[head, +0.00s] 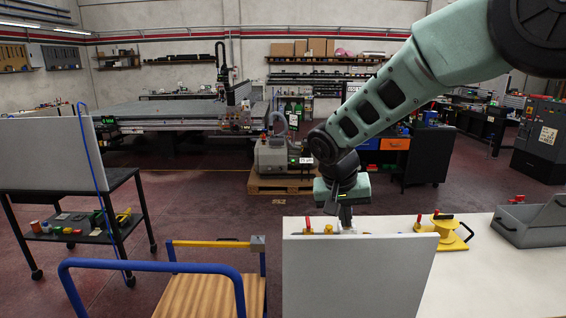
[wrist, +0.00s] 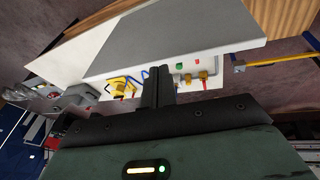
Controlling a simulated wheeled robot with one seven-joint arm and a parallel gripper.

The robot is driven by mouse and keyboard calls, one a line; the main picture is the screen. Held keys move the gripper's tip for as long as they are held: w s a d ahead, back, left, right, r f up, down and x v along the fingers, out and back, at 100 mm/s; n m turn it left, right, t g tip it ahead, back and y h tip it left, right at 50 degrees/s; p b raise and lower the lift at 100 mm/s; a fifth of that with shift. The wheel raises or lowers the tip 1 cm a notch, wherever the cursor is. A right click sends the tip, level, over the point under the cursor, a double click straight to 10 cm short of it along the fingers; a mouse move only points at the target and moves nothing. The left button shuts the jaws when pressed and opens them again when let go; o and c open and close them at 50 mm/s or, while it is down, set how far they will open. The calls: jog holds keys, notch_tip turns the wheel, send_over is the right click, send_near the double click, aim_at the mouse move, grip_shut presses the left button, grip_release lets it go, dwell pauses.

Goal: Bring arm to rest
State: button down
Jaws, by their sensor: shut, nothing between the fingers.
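My green arm reaches down from the upper right in the head view. My gripper (head: 345,214) hangs over the near left part of the white table (head: 386,224), just behind an upright grey panel (head: 360,278). The panel hides part of the table around the fingertips. In the wrist view my gripper's dark fingers (wrist: 158,84) are together, with nothing held between them. Beyond them in that view are the panel (wrist: 180,38), brass fittings with red parts (wrist: 203,76) and a yellow device (wrist: 118,86).
The yellow device with a black handle (head: 442,234) and a grey open box (head: 530,222) stand on the table to the right. A wooden cart with a blue handle (head: 210,296) stands left of the table. A black trolley (head: 75,208) is further left. Red floor lies between.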

jog(key=s+f+n+g+y+b, duration=0.1)
jog(key=s+f+n+b, duration=0.2)
jog(key=s+f+b, duration=0.3)
jog(key=s+f+n+g+y+b, duration=0.1)
jog(key=s+f+n+b, duration=0.2)
jog(key=s+f+b, duration=0.4)
jog(key=s+f+n+y+b, duration=0.1)
jog(key=s+f+n+b, duration=0.2)
jog(key=s, duration=1.8)
notch_tip(320, 180, down, 5)
jog(key=b, duration=0.4)
jog(key=shift+d+f+n+g, duration=0.2)
jog(key=shift+n+g, duration=0.1)
jog(key=shift+g, duration=0.1)
